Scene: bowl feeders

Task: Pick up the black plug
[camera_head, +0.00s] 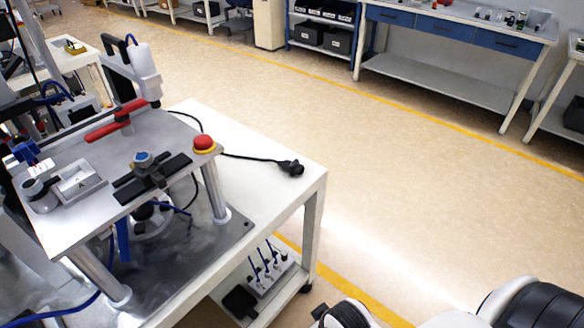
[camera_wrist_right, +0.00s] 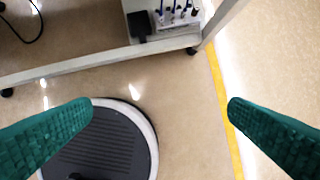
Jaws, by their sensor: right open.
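The black plug (camera_head: 292,168) lies on the white table top (camera_head: 262,185), near its right corner, in the head view. Its black cable runs left toward the metal fixture. My right gripper (camera_wrist_right: 160,108) shows in the right wrist view as two green ridged fingers, spread wide apart with nothing between them. It is over the floor, apart from the table and the plug. The plug does not show in the wrist view. My left gripper is not in view.
A metal fixture (camera_head: 95,160) with a red emergency button (camera_head: 204,142) stands on the table left of the plug. A lower shelf holds a rack (camera_head: 268,272) with blue-topped items. The floor right of the table is clear up to blue-drawer benches (camera_head: 455,42).

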